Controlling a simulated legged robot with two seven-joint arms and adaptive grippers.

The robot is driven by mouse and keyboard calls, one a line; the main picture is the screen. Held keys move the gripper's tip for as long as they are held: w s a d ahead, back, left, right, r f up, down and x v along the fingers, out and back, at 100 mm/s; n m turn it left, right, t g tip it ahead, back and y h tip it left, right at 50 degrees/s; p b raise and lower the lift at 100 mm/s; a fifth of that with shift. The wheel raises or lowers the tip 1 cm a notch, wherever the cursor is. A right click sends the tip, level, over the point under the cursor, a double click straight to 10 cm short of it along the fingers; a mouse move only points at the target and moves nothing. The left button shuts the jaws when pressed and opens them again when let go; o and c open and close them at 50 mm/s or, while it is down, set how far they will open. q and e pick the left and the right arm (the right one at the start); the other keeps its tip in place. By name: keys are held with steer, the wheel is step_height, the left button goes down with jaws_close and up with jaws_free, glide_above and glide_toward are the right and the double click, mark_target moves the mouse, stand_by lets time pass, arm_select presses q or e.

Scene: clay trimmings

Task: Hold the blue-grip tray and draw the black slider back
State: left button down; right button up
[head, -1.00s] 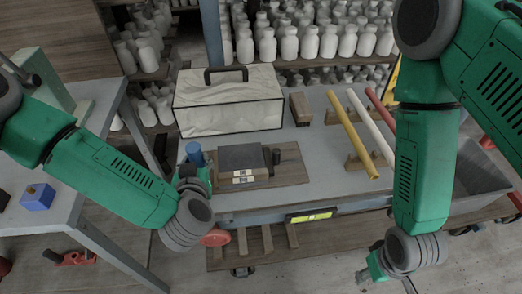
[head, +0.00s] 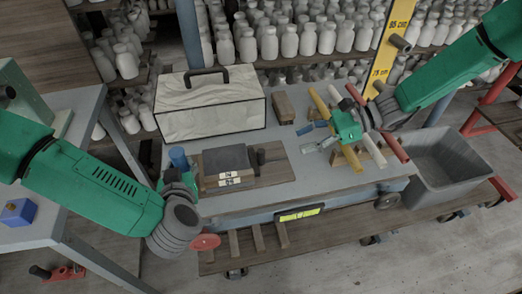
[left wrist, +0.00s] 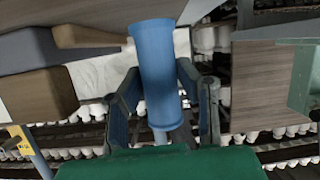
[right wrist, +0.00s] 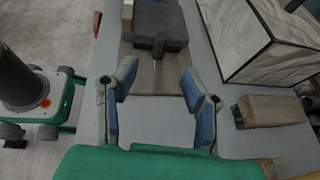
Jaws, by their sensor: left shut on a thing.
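The blue-grip tray is a brown wooden board (head: 275,172) on the grey table, with an upright blue grip (head: 178,157) at its left end. My left gripper (head: 178,176) is shut on this grip, which stands between its fingers in the left wrist view (left wrist: 156,70). The black slider (head: 226,160) is a dark block on the board with a knob on its right side; it also shows in the right wrist view (right wrist: 160,24). My right gripper (head: 314,136) is open and empty, right of the board, its fingers pointing toward the knob.
A white marbled box (head: 210,110) with a black handle stands behind the board. A brown block (head: 283,108) lies right of it. Yellow, white and red rods (head: 324,106) rest under and beside my right arm. A grey bin (head: 440,165) is at the right.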

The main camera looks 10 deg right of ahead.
mark_target(261, 150)
steer(key=shift+w+a, duration=0.15)
steer(key=shift+w, duration=0.1)
steer(key=x, duration=1.1)
steer(key=shift+a, duration=0.2)
